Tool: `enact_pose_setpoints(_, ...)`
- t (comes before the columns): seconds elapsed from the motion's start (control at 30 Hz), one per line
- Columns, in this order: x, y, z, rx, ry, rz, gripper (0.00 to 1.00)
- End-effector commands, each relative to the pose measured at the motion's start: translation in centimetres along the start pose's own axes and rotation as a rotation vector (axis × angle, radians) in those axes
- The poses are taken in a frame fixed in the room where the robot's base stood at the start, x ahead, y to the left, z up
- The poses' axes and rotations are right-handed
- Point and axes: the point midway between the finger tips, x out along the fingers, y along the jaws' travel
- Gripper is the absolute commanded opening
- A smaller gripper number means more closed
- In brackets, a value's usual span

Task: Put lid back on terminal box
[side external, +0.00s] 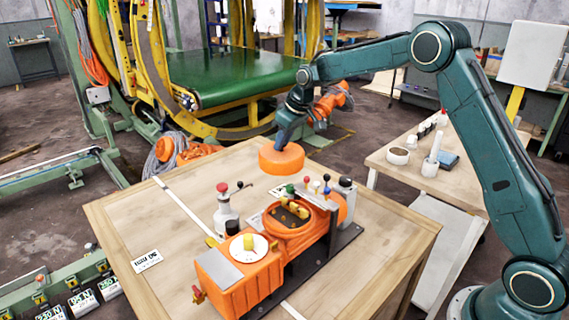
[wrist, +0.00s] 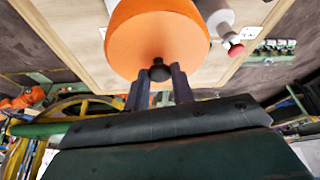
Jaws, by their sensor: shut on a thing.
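The round orange lid (side external: 281,162) hangs in the air above the wooden table, behind the terminal box. My gripper (side external: 283,140) is shut on the lid's small black knob, which shows between the fingers in the wrist view (wrist: 160,71). The lid (wrist: 155,35) fills the upper middle of that view. The terminal box (side external: 271,231) is the round orange housing on the orange machine. It is open on top, with a dark inside and yellow parts. The lid is apart from it. I cannot make out the box in the wrist view.
A grey bottle with a red top (side external: 224,212) stands left of the box. Several small knobbed levers and a grey bottle (side external: 345,192) crowd the box's back right. A white dial (side external: 249,247) sits on the machine's front. The table's left part (side external: 140,215) is mostly clear.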

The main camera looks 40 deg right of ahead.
Motion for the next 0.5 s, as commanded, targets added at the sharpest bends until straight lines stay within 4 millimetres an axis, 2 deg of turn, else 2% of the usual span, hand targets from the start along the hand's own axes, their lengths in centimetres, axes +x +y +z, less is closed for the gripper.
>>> enact_pose_setpoints(0.2, -2.1, -1.8, 2.2, 0.023, 0.001, 0.009, 0.00)
enact_pose_setpoints(0.5, -4.1, -4.7, 6.0, 0.022, 0.001, 0.009, 0.00)
